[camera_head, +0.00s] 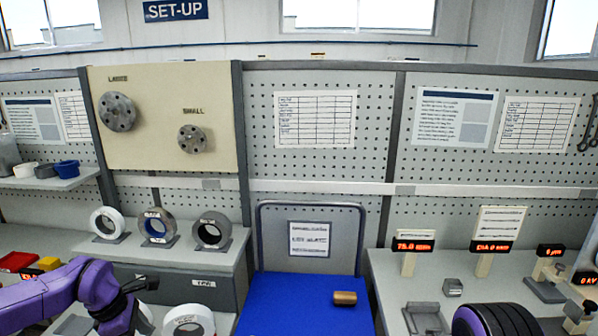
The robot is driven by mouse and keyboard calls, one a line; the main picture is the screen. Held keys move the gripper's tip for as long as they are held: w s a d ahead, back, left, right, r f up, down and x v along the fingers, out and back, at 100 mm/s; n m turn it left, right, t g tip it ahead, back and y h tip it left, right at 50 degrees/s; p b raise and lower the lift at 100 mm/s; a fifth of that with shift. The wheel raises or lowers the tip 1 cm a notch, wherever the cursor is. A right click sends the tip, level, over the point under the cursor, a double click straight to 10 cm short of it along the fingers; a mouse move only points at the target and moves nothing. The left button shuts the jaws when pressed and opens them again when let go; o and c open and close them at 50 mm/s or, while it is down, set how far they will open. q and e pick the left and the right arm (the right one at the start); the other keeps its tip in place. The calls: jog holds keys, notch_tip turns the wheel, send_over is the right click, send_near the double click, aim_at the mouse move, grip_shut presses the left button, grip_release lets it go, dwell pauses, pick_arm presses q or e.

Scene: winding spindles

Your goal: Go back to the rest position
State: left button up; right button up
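My purple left arm comes in from the lower left, and its dark gripper (138,285) is above the front of the grey bench on the left. It is small and seen at an angle, so I cannot tell whether its fingers are open or shut. I see nothing clearly held in it. White rings (190,322) lie just below and right of it. My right gripper is not in view. A black ribbed round shape with a purple rim (497,321) shows at the lower right edge; I cannot tell what it is.
A blue cart (290,305) stands in the middle with a brass cylinder (345,298) on it. Several rings on stands (108,224) line the left bench. Displays (414,246) and small fixtures (425,318) stand on the right bench. Grey flanges (117,111) hang on the beige board.

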pick_arm(q)
jog(key=s+d+f+m+t+y+b, duration=0.1)
jog(key=s+f+m+t+y+b, duration=0.2)
jog(key=f, duration=0.7)
jog(key=s+d+f+m+y+b, duration=0.15)
jog(key=s+f+y, duration=0.4)
jog(key=f, duration=0.55)
jog(key=s+d+f+m+h+b, duration=0.1)
jog(key=s+f+m+b, duration=0.1)
jog(key=s+f+m, duration=0.3)
jog(key=s+f+m+h+b, duration=0.1)
jog(key=s+f+m, duration=0.5)
jog(key=s, duration=0.8)
jog(key=shift+s+d+f+g+b, duration=0.15)
jog(key=shift+d+g+b, duration=0.25)
jog(key=shift+b, duration=0.2)
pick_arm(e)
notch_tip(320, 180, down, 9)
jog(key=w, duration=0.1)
